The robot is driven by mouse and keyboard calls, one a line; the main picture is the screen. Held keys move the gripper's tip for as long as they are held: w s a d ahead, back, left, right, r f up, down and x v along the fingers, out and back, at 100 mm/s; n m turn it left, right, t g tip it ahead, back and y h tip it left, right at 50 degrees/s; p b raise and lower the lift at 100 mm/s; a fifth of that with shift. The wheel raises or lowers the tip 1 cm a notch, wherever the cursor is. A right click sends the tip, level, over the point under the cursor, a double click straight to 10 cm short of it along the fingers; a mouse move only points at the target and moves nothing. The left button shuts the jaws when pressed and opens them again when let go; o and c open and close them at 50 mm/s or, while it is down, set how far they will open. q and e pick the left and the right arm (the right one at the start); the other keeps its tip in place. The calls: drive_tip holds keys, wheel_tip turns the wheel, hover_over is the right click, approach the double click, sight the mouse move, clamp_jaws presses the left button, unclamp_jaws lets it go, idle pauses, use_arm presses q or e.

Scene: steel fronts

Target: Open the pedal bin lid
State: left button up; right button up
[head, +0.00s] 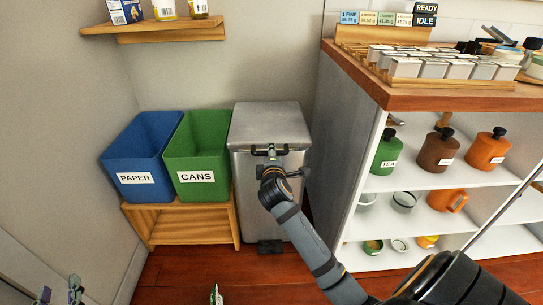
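The steel pedal bin (262,205) stands against the back wall, right of the green bin. Its grey lid (268,122) is down, with a dark bar handle (262,152) at its front edge. A dark pedal (270,246) sticks out at its foot. My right arm comes in from the lower right, and my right gripper (271,157) is at the handle. The wrist hides most of its fingers, so I cannot tell whether they grip the bar. My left gripper (60,292) shows at the bottom left edge, its fingertips apart and empty, far from the bin.
A blue PAPER bin (138,162) and a green CANS bin (197,155) stand on a low wooden stand (190,222) to the left. A shelf unit (346,150) with a wooden top stands close on the right. A small white-green item (216,295) is on the red floor.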

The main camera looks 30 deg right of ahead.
use_arm(q)
drive_tip(key=shift+r+t, duration=0.7)
drive_tip(key=shift+r, duration=0.9)
use_arm(e)
drive_tip(key=shift+w+d+f, duration=0.1)
drive_tip(key=shift+w+d, duration=0.2)
drive_tip(key=shift+w, duration=0.15)
clamp_jaws()
use_arm(q)
drive_tip(key=shift+w, duration=0.1)
